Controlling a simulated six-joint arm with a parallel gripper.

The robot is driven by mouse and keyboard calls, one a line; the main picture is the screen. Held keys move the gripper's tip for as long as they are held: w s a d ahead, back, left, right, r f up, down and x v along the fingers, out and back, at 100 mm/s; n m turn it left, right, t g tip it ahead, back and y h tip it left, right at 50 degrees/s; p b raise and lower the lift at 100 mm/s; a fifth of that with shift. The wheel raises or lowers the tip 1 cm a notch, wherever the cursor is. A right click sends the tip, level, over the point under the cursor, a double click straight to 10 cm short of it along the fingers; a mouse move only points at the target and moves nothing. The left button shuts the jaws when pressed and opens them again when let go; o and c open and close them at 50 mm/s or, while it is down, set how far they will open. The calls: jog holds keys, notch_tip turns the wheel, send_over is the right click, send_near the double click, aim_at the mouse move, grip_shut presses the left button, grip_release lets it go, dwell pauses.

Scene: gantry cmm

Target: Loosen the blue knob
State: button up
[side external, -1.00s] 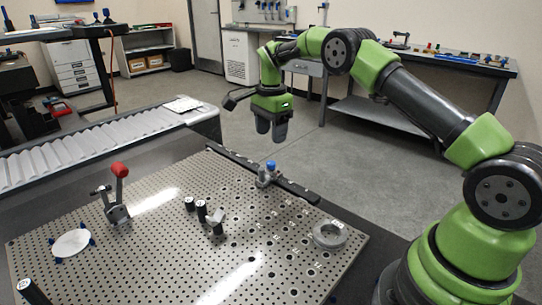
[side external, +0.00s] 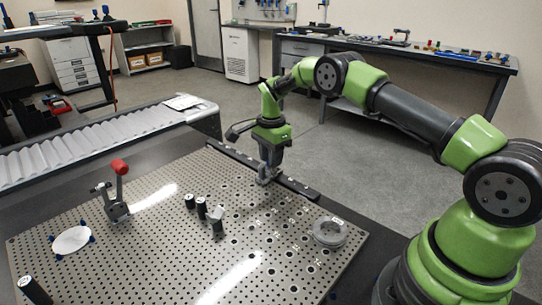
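My gripper (side external: 268,168) points down at the back edge of the perforated plate (side external: 170,235). Its fingers are right at the top of a small grey metal fixture (side external: 262,181), where the blue knob sits. The blue knob is hidden behind the fingers in this view. I cannot tell whether the fingers are closed on it or only around it.
A toggle clamp with a red handle (side external: 119,167) stands at the plate's left. Several dark cylinders (side external: 201,206) stand mid-plate near a small grey block (side external: 217,220). A grey ring (side external: 330,232) lies at the right. A dark rail (side external: 290,183) runs along the back edge.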

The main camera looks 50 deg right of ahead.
jog(key=shift+c, duration=0.7)
jog(key=shift+n, duration=0.7)
jog(key=o, duration=0.9)
jog(key=shift+o, duration=0.2)
notch_tip(320, 180, up, 10)
